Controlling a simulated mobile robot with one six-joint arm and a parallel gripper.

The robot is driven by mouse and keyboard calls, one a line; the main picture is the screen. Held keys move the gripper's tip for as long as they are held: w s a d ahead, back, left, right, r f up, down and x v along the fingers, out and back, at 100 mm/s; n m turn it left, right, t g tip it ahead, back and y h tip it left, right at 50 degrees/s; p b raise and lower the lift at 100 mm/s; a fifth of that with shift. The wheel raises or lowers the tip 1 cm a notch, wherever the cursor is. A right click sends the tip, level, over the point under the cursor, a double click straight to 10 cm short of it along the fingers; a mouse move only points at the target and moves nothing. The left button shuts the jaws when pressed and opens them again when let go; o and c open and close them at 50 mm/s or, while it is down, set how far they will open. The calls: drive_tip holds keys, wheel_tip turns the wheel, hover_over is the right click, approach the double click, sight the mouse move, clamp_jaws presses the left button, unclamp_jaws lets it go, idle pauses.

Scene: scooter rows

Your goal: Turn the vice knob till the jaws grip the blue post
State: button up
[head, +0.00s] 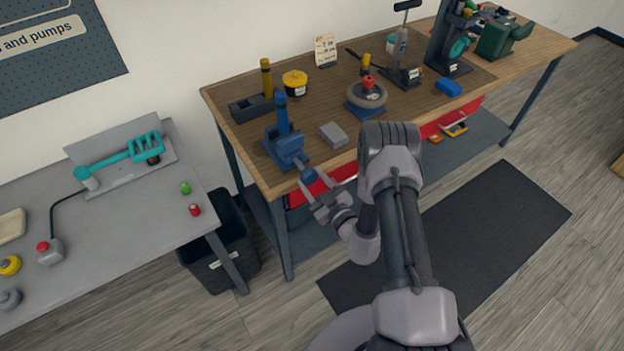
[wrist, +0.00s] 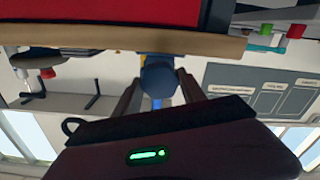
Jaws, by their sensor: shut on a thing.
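The blue vice (head: 287,147) sits at the front left corner of the wooden workbench. The blue post (head: 283,116) stands upright in it; whether the jaws touch the post is too small to tell. The dark blue vice knob (head: 308,176) sticks out past the bench's front edge. My gripper (head: 314,188) reaches it from the front and is shut on it. In the wrist view the knob (wrist: 159,76) shows as a faceted blue end between the two fingers of my gripper (wrist: 159,90). A strip of brighter blue shows below it there.
A grey block (head: 334,135) lies right of the vice. A dark block with a yellow-topped post (head: 266,80) stands behind it. A red drawer front (head: 335,180) is below the bench edge. A grey table (head: 110,225) and black bin (head: 228,250) are to the left.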

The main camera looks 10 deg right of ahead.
drive_tip(key=m, duration=0.5)
drive_tip(key=shift+r, duration=0.1)
drive_tip(key=m, duration=0.5)
drive_tip(key=shift+p, duration=0.3)
drive_tip(key=shift+w+m, duration=0.1)
drive_tip(key=shift+m, duration=0.4)
drive_tip(key=o, duration=1.4)
drive_tip(key=shift+c, duration=0.2)
